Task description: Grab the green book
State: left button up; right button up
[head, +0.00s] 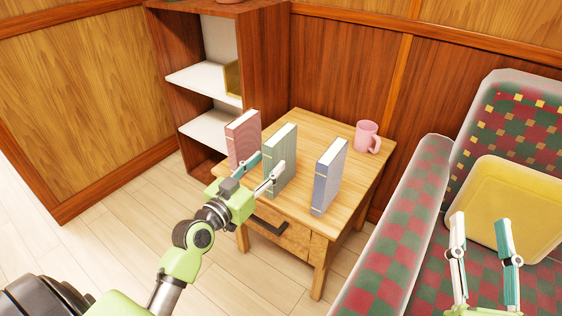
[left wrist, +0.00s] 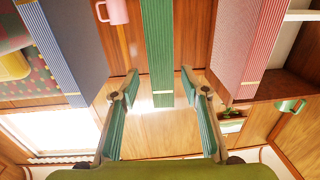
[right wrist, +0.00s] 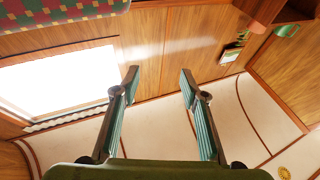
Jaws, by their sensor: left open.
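The green book (head: 281,160) stands upright on the small wooden table (head: 360,176), between a red book (head: 243,137) and a blue book (head: 329,177). My left gripper (head: 265,171) is open in front of the green book, with its fingertips close to it. In the left wrist view the green book (left wrist: 158,50) lies between the open fingers (left wrist: 161,84), and I cannot tell whether they touch it. My right gripper (head: 482,222) is open and empty, in front of the seat, away from the books.
A pink mug (head: 367,136) stands at the table's back right. A shelf unit (head: 270,80) stands behind the table at the left. The red and blue books flank my left gripper.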

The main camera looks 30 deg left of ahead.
aim_at(280, 148)
pick_arm(q)
jog(key=shift+w+d, duration=0.1)
jog(key=shift+w, duration=1.3)
jog(key=w, duration=0.2)
jog(key=w+b, duration=0.1)
jog(key=w, duration=0.2)
jog(key=shift+r, duration=0.2)
jog(key=shift+s, duration=0.1)
grip_shut()
jog(key=shift+r, duration=0.1)
pick_arm(e)
jog(key=s+r+t+y, duration=0.1)
jog(key=s+r+t, duration=0.3)
jog(key=r, duration=0.2)
jog(key=shift+r, duration=0.25)
